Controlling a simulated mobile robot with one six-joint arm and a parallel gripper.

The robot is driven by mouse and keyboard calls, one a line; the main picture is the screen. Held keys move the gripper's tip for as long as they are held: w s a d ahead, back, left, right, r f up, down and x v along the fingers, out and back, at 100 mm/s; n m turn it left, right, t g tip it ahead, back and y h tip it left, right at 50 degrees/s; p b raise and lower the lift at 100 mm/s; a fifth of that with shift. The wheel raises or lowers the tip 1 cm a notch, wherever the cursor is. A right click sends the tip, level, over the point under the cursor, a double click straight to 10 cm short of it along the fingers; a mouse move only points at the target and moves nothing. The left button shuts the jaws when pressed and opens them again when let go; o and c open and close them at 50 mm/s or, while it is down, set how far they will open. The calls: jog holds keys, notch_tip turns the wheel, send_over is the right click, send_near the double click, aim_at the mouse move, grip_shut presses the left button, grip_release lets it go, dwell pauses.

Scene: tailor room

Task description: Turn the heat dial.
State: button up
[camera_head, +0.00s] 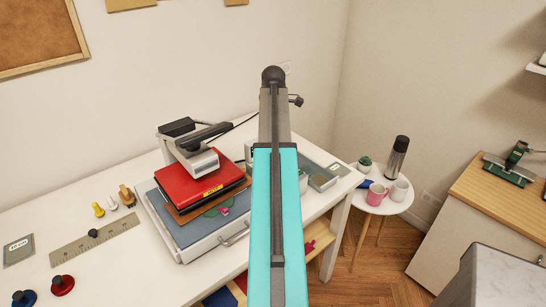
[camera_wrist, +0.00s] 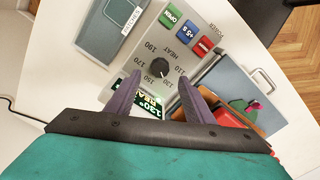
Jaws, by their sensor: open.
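The heat dial (camera_wrist: 160,68) is a dark round knob on a grey control panel (camera_wrist: 143,55) in the wrist view. Numbers from 110 to 190 and the word HEAT are printed around it. A green-lit display (camera_wrist: 146,103) below the dial shows 130°, partly hidden by my fingers. My gripper (camera_wrist: 160,82) is open, its two purple fingers pointing at the panel on either side of the dial. I cannot tell whether they touch it. In the head view, my arm hides the gripper, and the dial cannot be made out on the heat press (camera_head: 195,183).
Green, blue and red buttons (camera_wrist: 187,34) sit beside the dial.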

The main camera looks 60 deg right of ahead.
jog(key=shift+f+p, duration=0.85)
jog(key=shift+f, duration=2.4)
jog(key=c, duration=1)
